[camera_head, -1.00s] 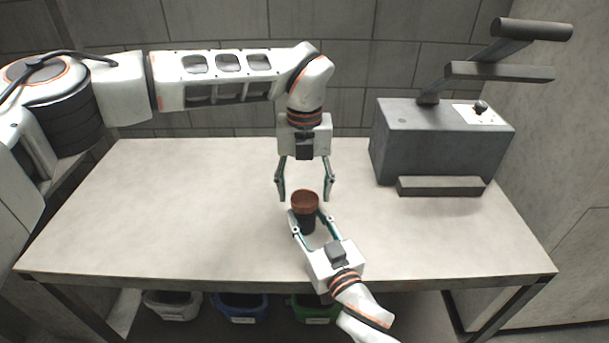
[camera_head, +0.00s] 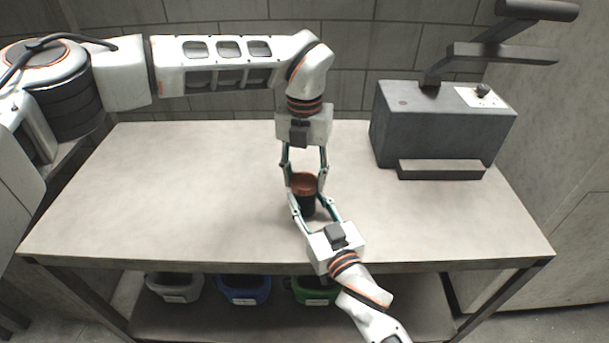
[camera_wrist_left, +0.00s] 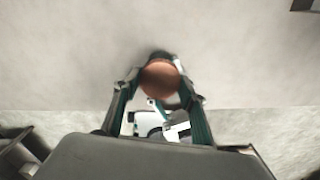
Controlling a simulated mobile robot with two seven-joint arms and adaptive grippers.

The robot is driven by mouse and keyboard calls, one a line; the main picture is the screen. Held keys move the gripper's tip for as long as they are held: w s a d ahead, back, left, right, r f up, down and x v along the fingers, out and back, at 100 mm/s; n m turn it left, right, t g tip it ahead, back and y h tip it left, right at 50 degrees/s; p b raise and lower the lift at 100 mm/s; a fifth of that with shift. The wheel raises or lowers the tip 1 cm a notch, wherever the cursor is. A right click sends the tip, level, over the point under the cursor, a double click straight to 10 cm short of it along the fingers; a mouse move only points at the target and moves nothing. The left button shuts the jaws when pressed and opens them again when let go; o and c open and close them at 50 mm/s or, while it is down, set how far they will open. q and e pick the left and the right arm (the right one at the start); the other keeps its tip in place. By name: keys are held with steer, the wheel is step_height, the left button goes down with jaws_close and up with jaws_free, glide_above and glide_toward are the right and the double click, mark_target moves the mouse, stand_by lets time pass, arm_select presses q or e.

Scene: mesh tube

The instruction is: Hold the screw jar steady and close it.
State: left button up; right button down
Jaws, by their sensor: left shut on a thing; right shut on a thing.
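The screw jar (camera_head: 307,203) stands upright on the table, a dark body with a copper-brown lid (camera_head: 304,182) on top. My left gripper (camera_head: 304,181) reaches down from above and is shut on the lid, one finger on each side. The left wrist view shows the round lid (camera_wrist_left: 160,78) between the fingertips of my left gripper (camera_wrist_left: 170,84). My right gripper (camera_head: 309,206) comes in from the front and is shut on the dark jar body below the lid. Whether the lid sits fully down on the jar cannot be told.
The pale table (camera_head: 160,190) is clear to the left of the jar. A grey machine (camera_head: 440,130) with a lever arm stands at the back right. Grey, blue (camera_head: 244,289) and green bins stand on a shelf under the table.

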arm_select(q)
steer(key=shift+m, duration=1.1)
steer(key=o, duration=1.2)
steer(key=shift+r, duration=2.25)
steer(key=r+n, duration=0.2)
steer(key=shift+s+d+n, duration=0.1)
steer(key=shift+d+n, duration=0.05)
steer(key=shift+n, duration=0.15)
steer(key=shift+r+n, duration=0.75)
steer(key=shift+n, duration=0.35)
